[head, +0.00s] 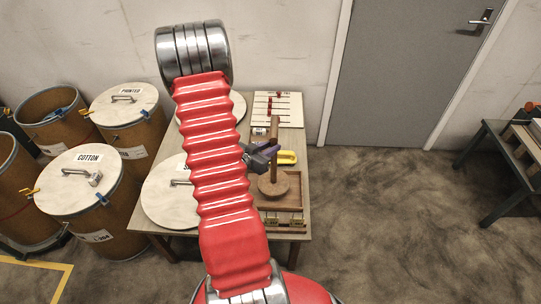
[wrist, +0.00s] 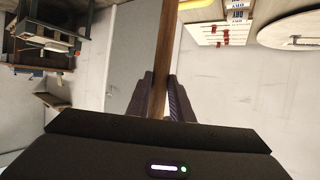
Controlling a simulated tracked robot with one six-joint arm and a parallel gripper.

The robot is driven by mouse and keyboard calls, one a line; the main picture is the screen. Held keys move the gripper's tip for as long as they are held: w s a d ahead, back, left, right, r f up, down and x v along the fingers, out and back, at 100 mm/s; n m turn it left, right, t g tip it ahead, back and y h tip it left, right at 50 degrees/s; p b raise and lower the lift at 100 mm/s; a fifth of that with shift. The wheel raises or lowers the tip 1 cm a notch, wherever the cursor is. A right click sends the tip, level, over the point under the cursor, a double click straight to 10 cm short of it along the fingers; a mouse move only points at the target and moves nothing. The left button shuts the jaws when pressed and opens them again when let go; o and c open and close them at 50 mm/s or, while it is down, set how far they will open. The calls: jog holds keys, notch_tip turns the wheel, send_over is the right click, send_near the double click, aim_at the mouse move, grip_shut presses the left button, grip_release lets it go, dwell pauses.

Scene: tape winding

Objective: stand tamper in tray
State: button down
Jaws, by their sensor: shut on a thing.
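The tamper (head: 271,186) has a round brown wooden disc at its lower end and a long wooden handle. It stands close to upright in the head view, disc down. My gripper (head: 266,153) is shut on the handle, with the disc below. In the wrist view the handle (wrist: 161,50) runs between the two dark fingers; the disc is out of that view. The wooden tray (head: 294,205) lies on the table under and beside the disc. I cannot tell whether the disc touches the tray floor or hangs just above it.
The table (head: 149,213) also holds round pale lids (head: 166,205), a yellow item (head: 288,157) just right of the handle, and a white board with red marks (head: 290,106) behind. Drums (head: 82,190) stand left. My red arm hides the table's middle.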

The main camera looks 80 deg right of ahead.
jog(key=shift+f, duration=2)
jog(key=c, duration=1.6)
grip_release()
jog(key=shift+f, duration=0.15)
jog(key=shift+o, duration=0.2)
jog(key=v, duration=1.2)
jog(key=shift+w, duration=0.1)
